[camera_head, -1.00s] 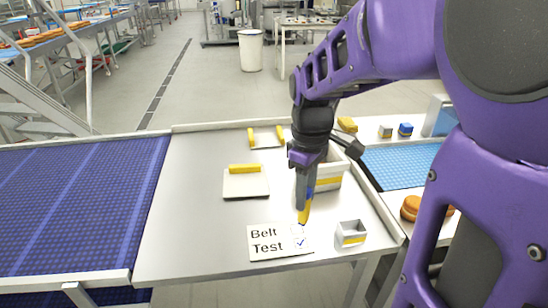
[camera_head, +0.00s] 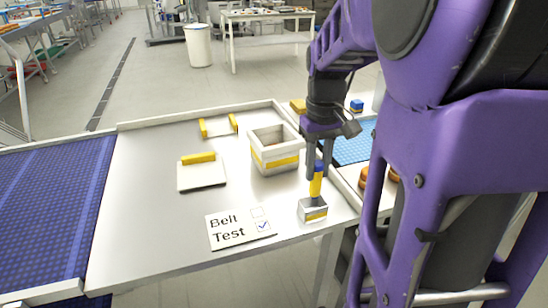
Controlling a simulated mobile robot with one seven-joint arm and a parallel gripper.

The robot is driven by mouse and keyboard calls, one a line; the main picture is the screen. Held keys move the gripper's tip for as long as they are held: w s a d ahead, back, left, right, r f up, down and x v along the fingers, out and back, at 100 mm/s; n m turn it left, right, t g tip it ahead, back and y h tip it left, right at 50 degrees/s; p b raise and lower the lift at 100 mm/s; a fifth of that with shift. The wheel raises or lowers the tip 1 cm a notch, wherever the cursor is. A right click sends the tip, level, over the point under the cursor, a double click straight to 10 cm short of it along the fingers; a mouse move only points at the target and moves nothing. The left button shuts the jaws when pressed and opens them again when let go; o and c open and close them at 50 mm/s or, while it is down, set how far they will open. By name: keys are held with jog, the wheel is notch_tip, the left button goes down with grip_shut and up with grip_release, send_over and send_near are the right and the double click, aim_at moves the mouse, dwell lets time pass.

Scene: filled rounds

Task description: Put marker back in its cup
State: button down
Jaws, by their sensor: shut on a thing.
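My gripper (camera_head: 319,172) is shut on the marker (camera_head: 316,187), which has a yellow body and a blue upper part. The marker is upright. Its lower end meets the small grey square cup (camera_head: 313,215) with a yellow band, near the table's front right corner. The lower end overlaps the cup's opening in this view; I cannot tell how deep inside it is. The cup stands upright on the table. A white card (camera_head: 238,232) reading "Belt Test", with one ticked box, lies just left of the cup.
A larger white square bin (camera_head: 274,162) with a yellow band stands behind the cup. A white board with a yellow bar (camera_head: 201,175) and a yellow-ended holder (camera_head: 219,127) lie farther left. A blue belt (camera_head: 50,190) runs at left. The table's middle is clear.

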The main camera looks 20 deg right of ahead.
aim_at(315, 187)
jog(key=shift+f+b, duration=0.5)
jog(key=shift+f, duration=2.05)
jog(key=shift+f, duration=0.2)
jog(key=c, duration=0.7)
grip_release()
jog(key=shift+o, duration=0.2)
jog(key=shift+r, duration=0.1)
notch_tip(315, 187, up, 12)
jog(key=shift+r+p, duration=0.1)
jog(key=shift+p, duration=1.1)
